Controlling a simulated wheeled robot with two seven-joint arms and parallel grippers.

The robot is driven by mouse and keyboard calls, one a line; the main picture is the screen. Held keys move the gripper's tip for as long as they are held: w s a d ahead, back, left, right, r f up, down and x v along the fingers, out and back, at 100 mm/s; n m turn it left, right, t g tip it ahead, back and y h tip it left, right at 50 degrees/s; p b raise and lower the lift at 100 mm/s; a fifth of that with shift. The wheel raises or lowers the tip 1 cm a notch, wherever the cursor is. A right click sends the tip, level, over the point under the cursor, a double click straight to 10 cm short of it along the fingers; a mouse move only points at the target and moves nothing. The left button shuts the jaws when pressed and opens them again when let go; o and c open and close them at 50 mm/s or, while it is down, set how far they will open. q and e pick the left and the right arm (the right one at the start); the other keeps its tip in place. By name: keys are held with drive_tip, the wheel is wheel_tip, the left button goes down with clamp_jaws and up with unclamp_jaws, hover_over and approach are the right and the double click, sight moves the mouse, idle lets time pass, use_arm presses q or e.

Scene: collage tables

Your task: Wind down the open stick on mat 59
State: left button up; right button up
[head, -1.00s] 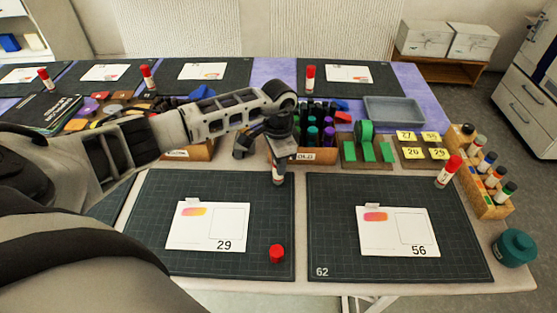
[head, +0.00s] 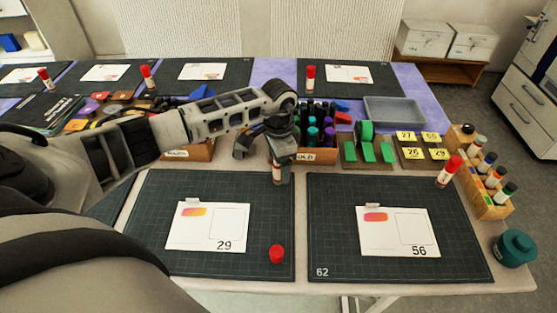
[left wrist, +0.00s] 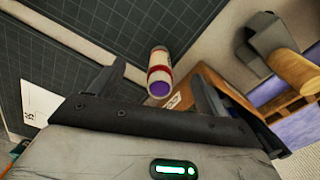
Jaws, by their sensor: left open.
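An uncapped white-and-red glue stick (head: 276,174) stands upright at the back right of the left mat (head: 150,225). In the left wrist view the stick (left wrist: 160,72) shows a purple top. My left gripper (head: 280,168) is open, with its fingers around the stick's upper part; I cannot tell whether they touch it. A red cap (head: 277,253) lies on the mat's front right. A card (head: 207,238) marked 29 lies on this mat. No number 59 shows on it. My right gripper is not in view.
The right mat (head: 326,250), marked 62, holds a card (head: 392,240) marked 56. A capped stick (head: 448,172) stands at its back right. A box of dark sticks (head: 305,157) is close behind my gripper. A teal jar (head: 514,248) stands at the right edge.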

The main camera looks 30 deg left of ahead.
use_arm(q)
drive_tip(key=shift+r, duration=3.7)
